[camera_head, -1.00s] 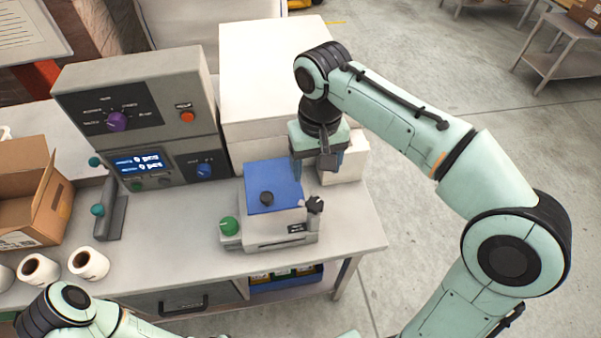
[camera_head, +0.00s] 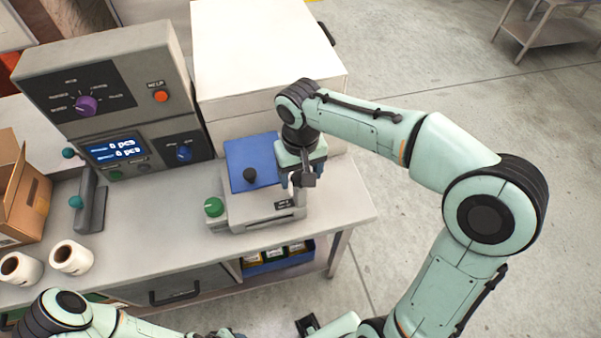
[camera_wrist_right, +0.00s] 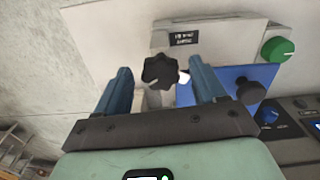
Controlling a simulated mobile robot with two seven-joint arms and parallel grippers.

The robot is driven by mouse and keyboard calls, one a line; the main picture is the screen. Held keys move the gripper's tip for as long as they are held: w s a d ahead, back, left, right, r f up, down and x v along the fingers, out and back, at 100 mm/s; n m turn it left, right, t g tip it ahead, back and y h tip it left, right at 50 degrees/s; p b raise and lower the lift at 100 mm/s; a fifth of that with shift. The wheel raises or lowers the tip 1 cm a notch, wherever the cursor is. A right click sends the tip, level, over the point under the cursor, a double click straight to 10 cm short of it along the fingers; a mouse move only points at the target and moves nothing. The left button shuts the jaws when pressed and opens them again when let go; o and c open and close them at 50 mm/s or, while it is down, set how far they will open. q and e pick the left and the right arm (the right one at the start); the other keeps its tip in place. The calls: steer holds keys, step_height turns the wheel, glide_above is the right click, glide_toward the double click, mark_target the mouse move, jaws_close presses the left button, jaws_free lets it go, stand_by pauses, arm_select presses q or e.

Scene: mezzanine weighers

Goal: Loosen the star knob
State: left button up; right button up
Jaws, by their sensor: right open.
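The black star knob (camera_wrist_right: 160,71) shows in the right wrist view, on the side of a pale grey device (camera_wrist_right: 125,40). My right gripper (camera_wrist_right: 163,82) is open, with one blue finger on each side of the knob; a gap shows on both sides, and I cannot tell how deep the fingers reach. In the head view my right gripper (camera_head: 301,177) is at the right side of the device (camera_head: 238,215), which has a blue top plate (camera_head: 255,160), and it hides the star knob.
The device also carries a green knob (camera_head: 213,207) and a black round knob (camera_head: 250,175). A grey control panel (camera_head: 60,100) stands at left, and a large white box (camera_head: 265,60) stands behind. Two paper rolls (camera_head: 72,257) and a cardboard box (camera_head: 25,200) are at left.

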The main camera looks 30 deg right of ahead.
steer(key=shift+f, duration=0.1)
steer(key=c, duration=1.1)
steer(key=shift+o, duration=0.2)
arm_select(q)
steer(key=shift+r, duration=0.1)
arm_select(e)
steer(key=shift+n, duration=0.3)
steer(key=n+p, duration=0.1)
steer(key=n, duration=0.4)
steer(key=n+p, duration=0.1)
steer(key=n, duration=0.4)
steer(key=shift+w+d+n, duration=0.1)
steer(key=shift+n, duration=0.3)
steer(key=n, duration=0.5)
steer(key=shift+p, duration=0.4)
arm_select(q)
steer(key=w+r, duration=0.4)
steer(key=shift+r+p, duration=0.25)
steer(key=shift+p, duration=0.1)
arm_select(e)
steer(key=n, duration=0.6)
steer(key=shift+w, duration=0.1)
